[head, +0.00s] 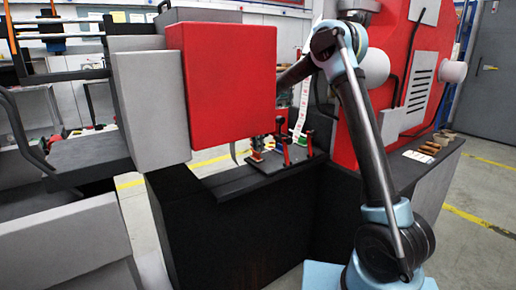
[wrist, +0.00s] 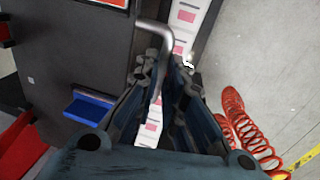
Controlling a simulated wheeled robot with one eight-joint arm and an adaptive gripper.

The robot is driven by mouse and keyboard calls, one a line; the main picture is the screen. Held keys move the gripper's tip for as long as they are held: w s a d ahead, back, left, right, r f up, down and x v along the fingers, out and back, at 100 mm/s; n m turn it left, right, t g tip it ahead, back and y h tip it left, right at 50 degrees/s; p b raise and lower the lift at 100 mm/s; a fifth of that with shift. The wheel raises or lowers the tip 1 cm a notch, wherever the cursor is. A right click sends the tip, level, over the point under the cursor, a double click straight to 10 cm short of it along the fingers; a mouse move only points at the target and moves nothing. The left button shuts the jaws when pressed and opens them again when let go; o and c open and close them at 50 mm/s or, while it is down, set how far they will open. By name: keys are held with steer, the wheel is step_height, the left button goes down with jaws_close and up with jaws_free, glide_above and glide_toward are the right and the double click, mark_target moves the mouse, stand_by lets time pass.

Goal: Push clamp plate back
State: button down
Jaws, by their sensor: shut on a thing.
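In the wrist view my gripper (wrist: 168,75) is closed around a bent grey metal rod (wrist: 154,29), which runs down between its fingers. The fingers hide part of the rod. A white label strip (wrist: 187,20) with pink labels passes behind the fingers. In the head view my arm reaches behind a red box, which hides my gripper. A dark plate with red and black upright clamps (head: 285,155) sits on the machine's black ledge. I cannot tell which part is the clamp plate, or whether the rod belongs to it.
The red box (head: 221,87) and a grey housing (head: 150,105) stand close left of my arm. A red machine panel (head: 360,110) stands at the right. The wrist view shows a blue tray (wrist: 90,108), a red coiled hose (wrist: 245,130) and open floor.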

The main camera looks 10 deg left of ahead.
steer(key=c, duration=1.7)
jaws_free()
steer(key=shift+s+d, duration=0.15)
steer(key=shift+d, duration=0.05)
steer(key=shift+a+r, duration=0.1)
steer(key=shift+r, duration=0.15)
steer(key=shift+w+a+r, duration=0.25)
steer(key=shift+r, duration=1.6)
steer(key=shift+w+a+r, duration=0.3)
steer(key=shift+r, duration=1.6)
steer(key=shift+w+a+r, duration=0.25)
steer(key=shift+r, duration=1.6)
